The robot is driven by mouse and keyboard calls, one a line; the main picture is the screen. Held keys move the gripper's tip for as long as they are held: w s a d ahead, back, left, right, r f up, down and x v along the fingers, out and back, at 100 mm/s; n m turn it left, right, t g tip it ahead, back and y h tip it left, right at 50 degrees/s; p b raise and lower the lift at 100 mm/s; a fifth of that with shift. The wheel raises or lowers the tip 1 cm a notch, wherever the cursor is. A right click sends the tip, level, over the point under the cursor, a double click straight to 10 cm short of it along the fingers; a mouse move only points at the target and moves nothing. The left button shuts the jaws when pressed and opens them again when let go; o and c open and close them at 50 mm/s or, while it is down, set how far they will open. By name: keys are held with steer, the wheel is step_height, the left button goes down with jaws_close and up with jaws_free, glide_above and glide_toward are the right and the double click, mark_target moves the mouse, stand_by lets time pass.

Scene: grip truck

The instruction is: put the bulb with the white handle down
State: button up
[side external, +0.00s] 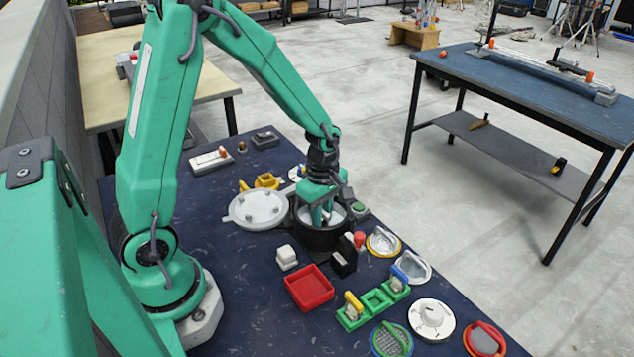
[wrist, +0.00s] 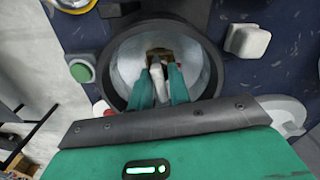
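My gripper (side external: 322,212) reaches down into a round black pot (side external: 312,238) with a pale metallic inside. In the wrist view its two green fingers (wrist: 160,82) stand on either side of a white handle (wrist: 161,88) and appear closed on it. The handle belongs to the bulb, whose greyish end points at a small brown square opening (wrist: 158,52) in the pot's bottom. I cannot tell whether the end touches the opening. From the side, the pot's wall and my gripper hide most of the bulb.
A grey round lid (side external: 258,208) lies left of the pot. A red tray (side external: 309,287), a white block (side external: 287,257) and a black block (side external: 344,256) sit in front. A green button (wrist: 81,72) is beside the pot.

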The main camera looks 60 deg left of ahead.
jaws_close()
steer(key=shift+r, duration=0.1)
steer(key=shift+r, duration=4.95)
steer(key=s+d+m, duration=0.2)
steer(key=s+d, duration=1.7)
steer(key=s, duration=0.1)
steer(key=shift+r, duration=0.2)
steer(key=shift+d, duration=0.1)
